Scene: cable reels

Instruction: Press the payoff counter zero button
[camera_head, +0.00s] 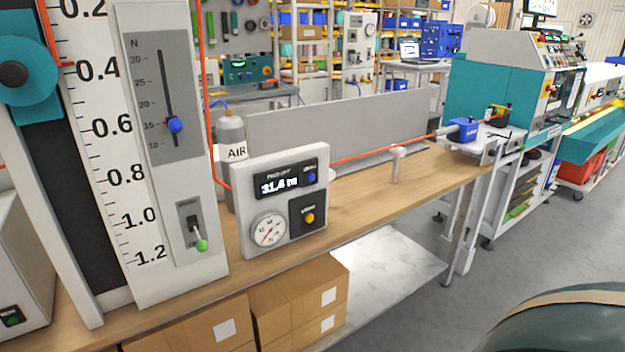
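The payoff counter (279,186) is a dark display panel on the upper part of a light grey instrument box (250,205), which stands on the wooden bench. Its display reads about 31.4 m, with small lettering above it that looks like PAYOFF. A blue button (310,177) sits at the right end of this panel. Its small label is too blurred to read. Below, the box carries a round dial gauge (269,230) and a dark plate with a yellow knob (310,218). Neither of my grippers is in view, and nothing covers the box front.
A tall scale panel (130,140) with a blue-knobbed slider and a green-tipped lever stands left of the box. A grey bottle marked AIR (231,130) is behind it. An orange cable (385,148) runs right along the wooden bench (365,204). Cardboard boxes (205,325) sit below.

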